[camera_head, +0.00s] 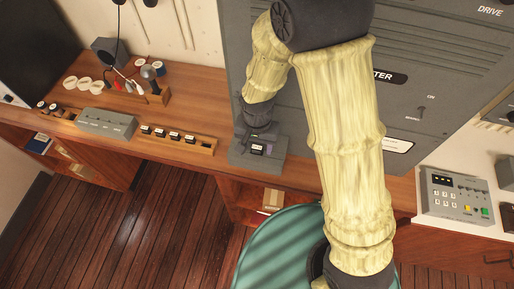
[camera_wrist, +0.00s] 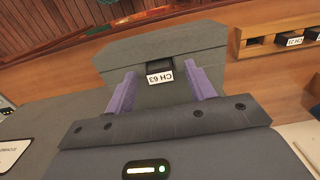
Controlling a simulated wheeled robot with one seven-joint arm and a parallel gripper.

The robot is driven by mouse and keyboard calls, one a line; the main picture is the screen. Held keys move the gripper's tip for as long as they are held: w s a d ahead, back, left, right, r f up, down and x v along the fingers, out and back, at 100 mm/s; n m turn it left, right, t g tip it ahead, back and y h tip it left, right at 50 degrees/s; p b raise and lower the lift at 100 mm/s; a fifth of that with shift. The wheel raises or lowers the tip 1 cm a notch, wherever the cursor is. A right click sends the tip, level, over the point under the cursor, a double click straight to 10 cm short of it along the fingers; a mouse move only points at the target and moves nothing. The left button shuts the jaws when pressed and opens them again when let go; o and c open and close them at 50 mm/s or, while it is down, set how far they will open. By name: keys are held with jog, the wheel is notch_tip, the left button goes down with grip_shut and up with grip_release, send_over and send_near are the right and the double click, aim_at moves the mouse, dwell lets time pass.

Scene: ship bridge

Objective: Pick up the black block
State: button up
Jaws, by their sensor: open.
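A small black block (camera_wrist: 160,66) with a white label reading CH 63 sits in the grey box (camera_wrist: 120,50) on the wooden desk. My gripper (camera_wrist: 163,76) is open, with one purple finger on each side of the block in the wrist view. I cannot tell whether the fingers touch the block. My gripper also shows in the head view (camera_head: 257,141), pointing down over the box. The lower part of the block is hidden in the box.
A wooden rack (camera_head: 207,151) with several similar black blocks stands left of the box. A grey sloped unit (camera_head: 105,122) lies further left. A tall grey cabinet (camera_head: 415,60) rises behind my arm. A control panel (camera_head: 455,195) is at right.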

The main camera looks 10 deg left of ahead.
aim_at(257, 147)
jog(key=shift+c, duration=0.2)
jog(key=c, duration=1)
jog(key=shift+r, duration=0.15)
notch_tip(257, 147, up, 10)
jog(key=b, duration=0.2)
dwell(0.3)
